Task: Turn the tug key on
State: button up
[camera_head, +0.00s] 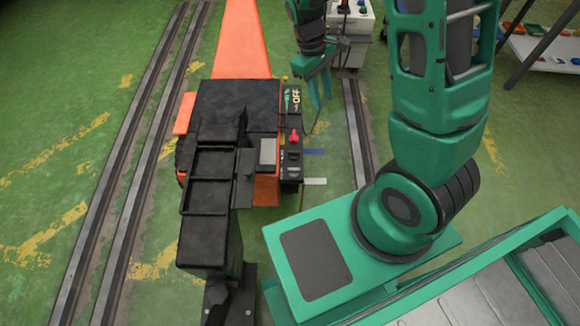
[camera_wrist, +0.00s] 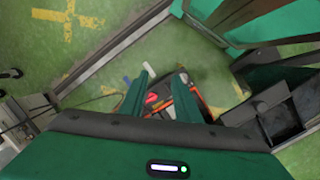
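The tug is an orange and black machine (camera_head: 240,105) between the rails in the head view. A narrow dark control panel (camera_head: 292,155) runs along its right side, with a label reading "OFF" near its far end. A small red key (camera_head: 294,135) sits on this panel. In the wrist view a red part (camera_wrist: 152,98), likely the key, shows beside the left finger. My gripper (camera_head: 320,98) is to the right of the panel's far end, apart from the key, fingers pointing down. In the wrist view its two fingers (camera_wrist: 163,76) are spread with nothing held between them.
Rails (camera_head: 130,150) run along both sides of the tug. A black frame (camera_head: 210,200) stands at the tug's near end. A grey-white box (camera_head: 350,35) stands behind my gripper, and a shelf with coloured items (camera_head: 545,45) is at the far right. Green floor is open at left.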

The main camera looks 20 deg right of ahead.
jog(key=w+a+f+n+h, duration=0.1)
jog(key=a+f+n, duration=0.15)
jog(key=f, duration=0.35)
jog(key=w+a+f+n, duration=0.2)
jog(key=a+f, duration=0.2)
jog(key=f, duration=0.1)
jog(key=n+h, duration=0.1)
jog(key=n, duration=0.3)
send_near(293, 169)
jog(key=x, duration=0.8)
jog(key=shift+d+f, duration=0.15)
jog(key=shift+f, duration=0.05)
grip_shut()
jog(key=shift+w, duration=0.15)
